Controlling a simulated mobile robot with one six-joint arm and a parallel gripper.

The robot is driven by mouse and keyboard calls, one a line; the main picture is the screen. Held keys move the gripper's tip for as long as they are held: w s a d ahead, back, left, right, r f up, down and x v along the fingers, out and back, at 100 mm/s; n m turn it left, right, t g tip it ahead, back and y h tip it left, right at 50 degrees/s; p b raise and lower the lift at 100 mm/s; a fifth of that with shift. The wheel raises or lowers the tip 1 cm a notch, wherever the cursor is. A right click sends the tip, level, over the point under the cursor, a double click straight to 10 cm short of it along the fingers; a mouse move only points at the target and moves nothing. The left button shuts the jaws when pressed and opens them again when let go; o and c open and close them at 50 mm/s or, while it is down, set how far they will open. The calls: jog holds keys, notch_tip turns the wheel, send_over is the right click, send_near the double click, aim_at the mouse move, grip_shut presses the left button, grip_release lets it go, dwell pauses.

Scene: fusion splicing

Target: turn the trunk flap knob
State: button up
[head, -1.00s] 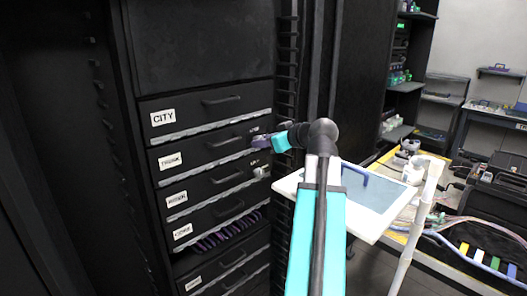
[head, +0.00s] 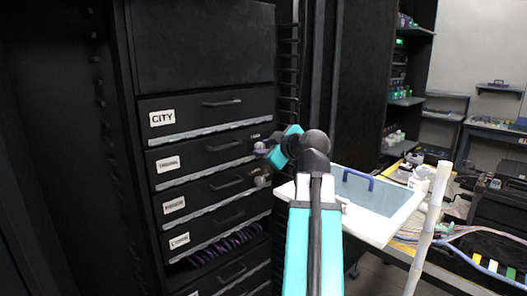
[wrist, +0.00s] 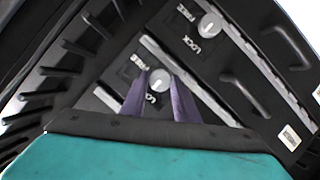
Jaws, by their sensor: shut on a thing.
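The trunk flap (head: 200,152) is a black drawer-like front in the rack, second below the blank top panel, with a white label and a bar handle. My gripper (head: 263,148) is at its right end. In the wrist view the two purple fingers (wrist: 160,98) stand on either side of a round pale knob (wrist: 159,80) and are shut on it. LOCK and FREE markings show beside it, partly covered by the fingers. I cannot tell which marking the knob points to. A second, similar knob (wrist: 210,25) with its own markings is on the neighbouring flap.
The CITY flap (head: 190,112) is above, and more labelled flaps (head: 200,200) are below. A white tray-like board (head: 375,210) lies right of my arm. A cluttered workbench (head: 470,240) stands at the right.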

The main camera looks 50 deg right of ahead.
jog(key=shift+r, duration=0.15)
jog(key=o, duration=1.1)
jog(key=shift+c, duration=0.2)
jog(key=b+v, duration=0.1)
jog(key=v, duration=1.2)
jog(key=shift+s, duration=0.4)
jog(key=shift+a+r, duration=0.15)
jog(key=shift+r, duration=0.05)
